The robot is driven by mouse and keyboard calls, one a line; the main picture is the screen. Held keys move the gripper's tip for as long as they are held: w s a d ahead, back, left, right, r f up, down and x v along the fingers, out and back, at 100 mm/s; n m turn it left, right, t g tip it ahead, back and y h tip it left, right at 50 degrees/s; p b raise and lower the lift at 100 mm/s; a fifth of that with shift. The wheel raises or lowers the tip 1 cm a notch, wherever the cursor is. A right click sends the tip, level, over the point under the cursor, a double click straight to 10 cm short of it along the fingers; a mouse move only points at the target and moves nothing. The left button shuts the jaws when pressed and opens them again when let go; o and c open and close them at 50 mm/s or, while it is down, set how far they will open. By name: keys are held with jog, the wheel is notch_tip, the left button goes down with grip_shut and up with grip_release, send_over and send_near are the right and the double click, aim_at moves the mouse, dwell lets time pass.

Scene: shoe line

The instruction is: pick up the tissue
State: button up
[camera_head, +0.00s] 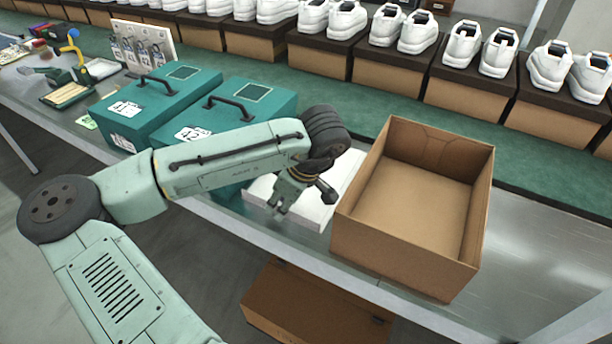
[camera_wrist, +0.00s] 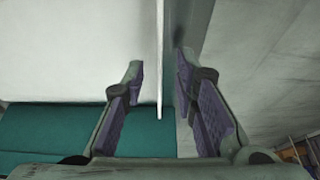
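The tissue (camera_head: 345,180) looks like a flat white stack or sheet on the metal table, between the teal boxes and the open cardboard box. My arm hides part of it. My gripper (camera_head: 279,211) points down at its near left part in the head view. In the wrist view my gripper (camera_wrist: 162,92) has its two purple-padded fingers apart. A thin white edge (camera_wrist: 160,60) runs between them, touching neither finger. A broad pale surface (camera_wrist: 70,50) fills the upper left there. I cannot tell how much of it is tissue.
An empty open cardboard box (camera_head: 415,250) stands close to the right of my gripper. Two teal cases, marked 41 (camera_head: 125,108) and 42 (camera_head: 270,100), stand to the left. Shoe boxes (camera_head: 470,90) with white shoes line the back. Another carton (camera_head: 310,310) is below the table.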

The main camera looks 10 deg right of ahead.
jog(key=shift+w+a+f, duration=0.15)
jog(key=shift+f, duration=0.35)
jog(key=shift+c, duration=0.6)
grip_shut()
